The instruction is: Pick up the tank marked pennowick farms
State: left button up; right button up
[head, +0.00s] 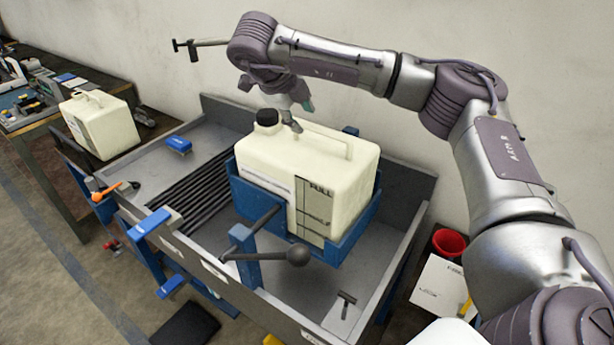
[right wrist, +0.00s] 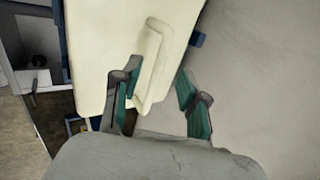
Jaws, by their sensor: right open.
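A cream tank (head: 313,171) with a black cap sits in a blue cradle (head: 363,211) on the grey bench. Its front label shows "FULL"; I cannot read a farm name on it. A second cream tank (head: 103,127) stands at the left on another bench, its marking not readable. My right gripper (head: 301,116) is above the back of the cradled tank, near its cap and handle. In the right wrist view its open fingers (right wrist: 157,95) are on either side of the upright handle (right wrist: 151,75), with the tank (right wrist: 112,50) below. Contact cannot be told. My left gripper is out of view.
A lever with a black ball knob (head: 298,255) stands in front of the cradle. The grey bench (head: 163,177) has raised walls, black slats and blue clamps. A red cup (head: 448,242) and papers are at the right. A wall rises close behind.

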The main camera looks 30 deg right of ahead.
aim_at(308, 125)
jog(key=p+x, duration=0.3)
jog(key=x, duration=0.2)
jog(key=shift+d+f, duration=0.15)
jog(key=shift+d, duration=0.1)
jog(key=shift+w+f, duration=0.1)
jog(key=shift+f, duration=0.1)
grip_shut()
jog(key=shift+w+r, duration=0.15)
